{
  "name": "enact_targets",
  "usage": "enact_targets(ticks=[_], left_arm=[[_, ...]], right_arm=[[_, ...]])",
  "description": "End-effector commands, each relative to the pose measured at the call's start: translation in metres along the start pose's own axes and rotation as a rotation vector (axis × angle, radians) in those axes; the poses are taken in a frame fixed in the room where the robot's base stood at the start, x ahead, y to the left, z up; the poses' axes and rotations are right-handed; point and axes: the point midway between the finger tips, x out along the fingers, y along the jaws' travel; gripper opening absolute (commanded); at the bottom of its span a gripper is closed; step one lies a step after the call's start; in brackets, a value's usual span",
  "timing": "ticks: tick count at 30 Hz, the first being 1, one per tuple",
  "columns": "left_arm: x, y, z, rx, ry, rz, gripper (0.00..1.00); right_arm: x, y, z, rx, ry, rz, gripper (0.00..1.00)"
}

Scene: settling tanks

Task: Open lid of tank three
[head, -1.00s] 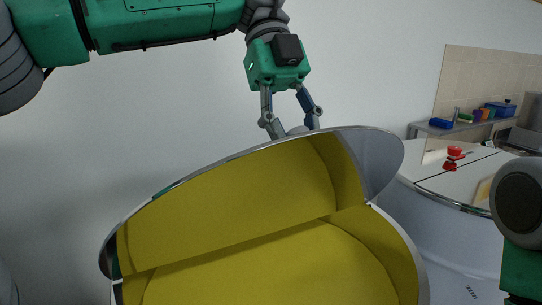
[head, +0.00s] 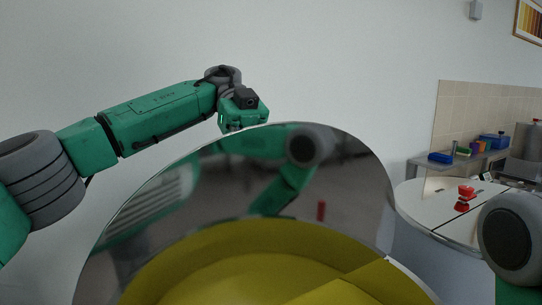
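The tank in front of me holds yellow contents (head: 350,292). Its round lid (head: 235,190) stands raised, with its mirror-like underside facing me and reflecting my arms and the yellow. My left gripper (head: 243,118) is at the lid's top edge, on the far side. Its fingers are hidden behind the lid, so I cannot see whether they are shut or touch it. My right arm shows at the right edge, but its gripper is out of view. No tank number is visible.
A second tank (head: 420,205) stands at the right, its flat lid closed, with a red handle (head: 465,194) on top. Behind it a shelf (head: 455,160) carries blue and other coloured containers (head: 440,158). A plain wall is behind the raised lid.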

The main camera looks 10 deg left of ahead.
Motion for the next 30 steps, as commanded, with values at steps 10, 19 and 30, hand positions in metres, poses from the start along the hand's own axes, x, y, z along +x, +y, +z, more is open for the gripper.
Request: enact_targets(ticks=[10,19,30], left_arm=[[0.0010,-0.0004,0.0029,-0.003,-0.001,0.003,0.31],[0.0008,0.0002,0.0009,-0.001,-0.001,0.002,0.52],[0.0022,0.0002,-0.0012,0.000,-0.011,0.001,0.52]], right_arm=[[0.0003,-0.0001,-0.0001,0.000,0.000,0.000,0.40],[0.0002,-0.0001,-0.0001,0.000,0.000,0.000,0.40],[-0.0008,-0.0003,0.0029,0.000,0.003,0.000,0.40]])
